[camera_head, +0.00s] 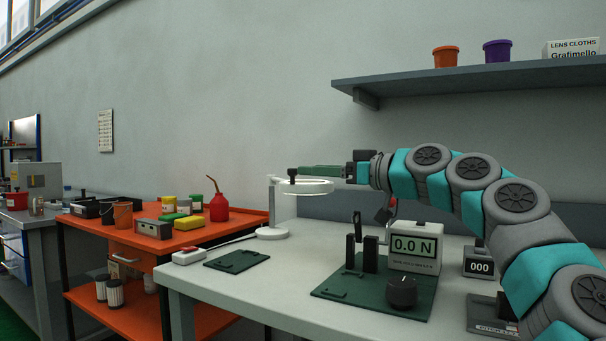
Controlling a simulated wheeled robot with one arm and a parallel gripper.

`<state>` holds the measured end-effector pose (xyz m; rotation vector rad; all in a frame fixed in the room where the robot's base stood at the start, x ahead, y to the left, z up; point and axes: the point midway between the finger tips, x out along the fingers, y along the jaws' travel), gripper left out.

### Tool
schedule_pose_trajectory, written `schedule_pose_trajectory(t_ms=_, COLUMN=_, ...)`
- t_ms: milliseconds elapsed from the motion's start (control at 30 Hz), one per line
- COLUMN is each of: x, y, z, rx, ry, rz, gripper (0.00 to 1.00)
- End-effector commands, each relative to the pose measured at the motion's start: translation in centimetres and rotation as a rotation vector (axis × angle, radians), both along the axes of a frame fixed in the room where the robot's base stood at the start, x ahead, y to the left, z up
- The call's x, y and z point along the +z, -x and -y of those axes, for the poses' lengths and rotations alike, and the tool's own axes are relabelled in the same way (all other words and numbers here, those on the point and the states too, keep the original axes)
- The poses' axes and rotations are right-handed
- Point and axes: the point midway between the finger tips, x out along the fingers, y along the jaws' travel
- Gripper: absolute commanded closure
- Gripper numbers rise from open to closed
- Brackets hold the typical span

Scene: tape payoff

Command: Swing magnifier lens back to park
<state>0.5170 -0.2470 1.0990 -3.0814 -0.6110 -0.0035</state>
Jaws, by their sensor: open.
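The magnifier lens (318,188) is a pale lit ring, held level on a white stand (272,233) at the left back of the grey bench. A small black knob (292,175) stands up at the ring's left side. My gripper (304,171) reaches in from the right, with its green fingers just above the ring and their tips beside the knob. The fingers are seen side-on, so the gap between them is hidden. I cannot tell whether they touch the knob. The park position is not marked in this view.
A dark green fixture (372,296) with black posts and a 0.0 N display (414,247) stand below my arm. A flat green plate (237,261) and a white box with a red button (189,256) lie at the left.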

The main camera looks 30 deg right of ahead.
Motion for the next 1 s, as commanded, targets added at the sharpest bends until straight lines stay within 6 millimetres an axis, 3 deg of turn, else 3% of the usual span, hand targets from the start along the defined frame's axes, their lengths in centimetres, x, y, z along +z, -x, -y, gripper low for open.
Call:
schedule_pose_trajectory(t_ms=400, x=0.0, y=1.0, z=0.4, rx=0.000, ry=0.000, rz=-0.001, gripper=0.42)
schedule_pose_trajectory(t_ms=633, x=0.8, y=1.6, z=1.3, rx=-0.084, ry=0.108, rz=-0.055, gripper=0.68)
schedule_pose_trajectory(t_ms=900, x=4.3, y=3.8, z=2.1, rx=-0.408, ry=0.493, rz=-0.284, gripper=0.98)
schedule_pose_trajectory(t_ms=1000, x=5.8, y=4.2, z=1.3, rx=-0.533, ry=0.628, rz=-0.374, gripper=1.00)
